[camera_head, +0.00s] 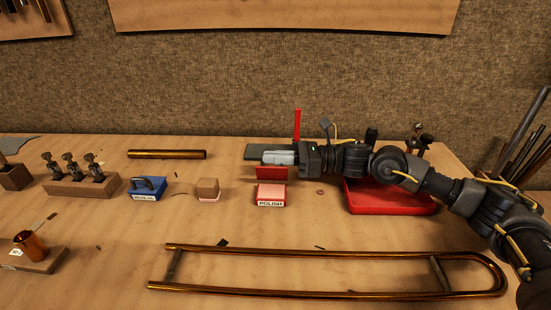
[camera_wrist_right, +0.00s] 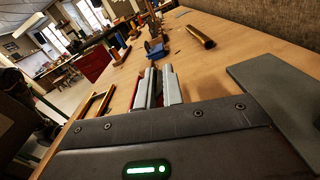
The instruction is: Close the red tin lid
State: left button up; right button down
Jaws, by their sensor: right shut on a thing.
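The red tin (camera_head: 270,195) stands on the bench with a white POLISH label on its front and a pinkish inside or top. Its red lid (camera_head: 271,173) stands up behind it, raised and not down on the tin. My right gripper (camera_head: 279,157) comes in from the right, just above the lid, and its fingers cover the lid's upper edge. In the right wrist view the fingers (camera_wrist_right: 159,87) are close together, with a red edge beside the left one. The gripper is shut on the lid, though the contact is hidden. My left gripper is not in view.
A thin red upright bar (camera_head: 297,123) and a dark flat slab (camera_head: 256,152) are behind my gripper. A red tray (camera_head: 392,199) lies under my right arm. A brass slide (camera_head: 325,293) lies in front.

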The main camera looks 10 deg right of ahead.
jog(key=c, duration=1.8)
grip_release()
